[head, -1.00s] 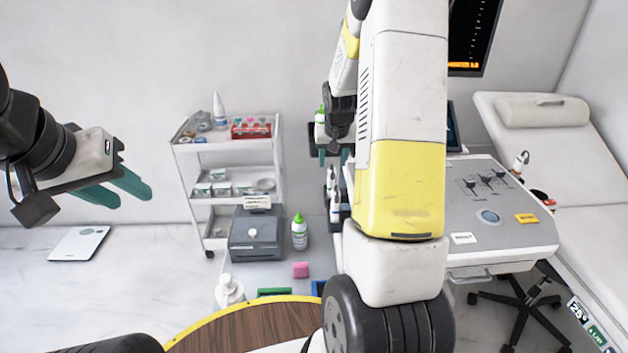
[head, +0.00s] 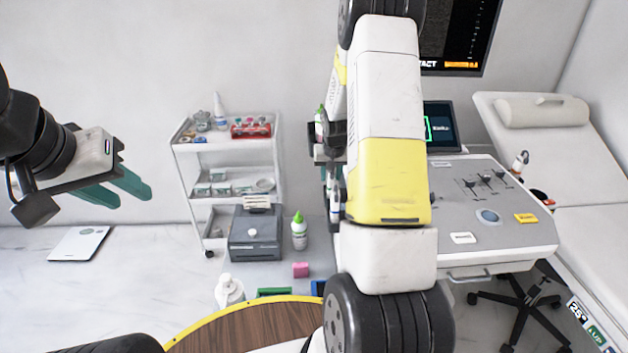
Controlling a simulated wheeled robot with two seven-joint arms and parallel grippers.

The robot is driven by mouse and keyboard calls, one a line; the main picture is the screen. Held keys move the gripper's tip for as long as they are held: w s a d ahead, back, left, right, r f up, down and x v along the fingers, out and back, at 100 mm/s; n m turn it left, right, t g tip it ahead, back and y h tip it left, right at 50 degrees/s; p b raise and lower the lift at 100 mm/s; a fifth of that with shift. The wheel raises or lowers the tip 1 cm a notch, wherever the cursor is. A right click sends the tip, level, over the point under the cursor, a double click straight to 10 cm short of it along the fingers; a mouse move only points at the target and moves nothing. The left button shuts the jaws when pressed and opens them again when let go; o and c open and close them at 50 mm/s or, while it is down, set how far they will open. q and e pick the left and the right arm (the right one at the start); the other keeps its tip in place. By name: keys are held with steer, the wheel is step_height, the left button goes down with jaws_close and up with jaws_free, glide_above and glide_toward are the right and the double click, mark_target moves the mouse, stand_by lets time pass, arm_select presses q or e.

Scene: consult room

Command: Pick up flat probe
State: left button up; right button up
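White probes (head: 335,208) stand upright at the left side of the ultrasound cart (head: 490,232). They are small and partly hidden by my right arm, so I cannot tell which one is the flat probe. My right gripper (head: 328,174) is right above these probes, pointing down. My arm hides part of its fingers, so I cannot see whether they are apart or touch a probe. My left gripper (head: 132,197) hangs at the left with its teal fingers apart and nothing between them.
A white trolley (head: 228,147) with supplies stands left of the cart. A grey box (head: 256,240) and a green-capped bottle (head: 299,232) stand before it. A screen (head: 440,127) is behind my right arm. An exam bed (head: 590,235) is at the right.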

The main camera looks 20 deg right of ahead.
jaws_close()
steer(key=shift+r, duration=0.1)
